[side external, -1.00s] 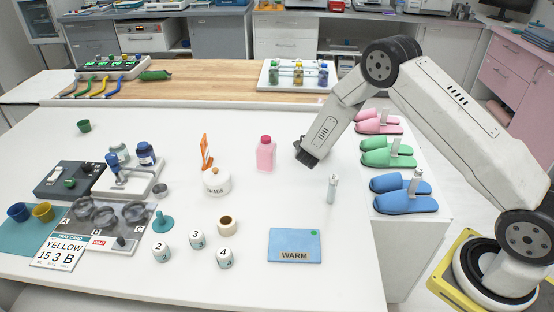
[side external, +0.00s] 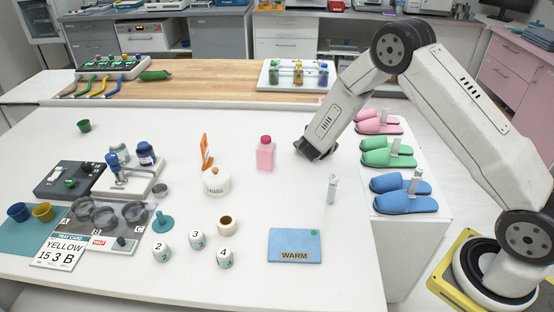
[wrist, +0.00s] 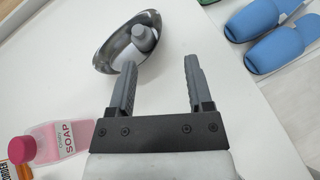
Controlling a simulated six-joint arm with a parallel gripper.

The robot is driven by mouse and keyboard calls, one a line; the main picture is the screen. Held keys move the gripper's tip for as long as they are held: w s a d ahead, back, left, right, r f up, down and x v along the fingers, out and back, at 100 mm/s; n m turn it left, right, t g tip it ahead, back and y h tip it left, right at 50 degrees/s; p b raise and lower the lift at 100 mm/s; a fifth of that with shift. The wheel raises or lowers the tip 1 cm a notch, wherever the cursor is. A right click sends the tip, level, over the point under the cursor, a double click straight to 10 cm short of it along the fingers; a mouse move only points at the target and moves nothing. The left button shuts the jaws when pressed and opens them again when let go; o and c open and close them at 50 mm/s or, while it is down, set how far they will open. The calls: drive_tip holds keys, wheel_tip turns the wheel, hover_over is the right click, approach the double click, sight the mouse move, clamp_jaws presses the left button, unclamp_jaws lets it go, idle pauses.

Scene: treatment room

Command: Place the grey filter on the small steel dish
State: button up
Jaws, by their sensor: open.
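In the side view my gripper (side external: 316,154) is low over the white table, right of the pink bottle.
The pink soap bottle (side external: 265,154) stands left of my gripper. A slim pale upright item (side external: 331,189) stands in front, behind the blue WARM pad (side external: 295,245). Blue slippers (side external: 403,195) and other pairs lie to the right. A white lidded jar (side external: 216,182) stands further left.

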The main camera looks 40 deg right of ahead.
drive_tip(key=s+a+r+m+g+y, duration=0.1)
drive_tip(key=s+a+r+m+y, duration=0.3)
drive_tip(key=s+a+m, duration=0.4)
drive_tip(key=s+a+r+m+g+y, duration=0.1)
drive_tip(key=s+a+r+m+y, duration=0.4)
drive_tip(key=s+m, duration=0.8)
drive_tip(key=s+a+y, duration=0.2)
drive_tip(key=a, duration=0.1)
drive_tip(key=shift+r+m+g, duration=0.2)
drive_tip(key=shift+m+g, duration=0.1)
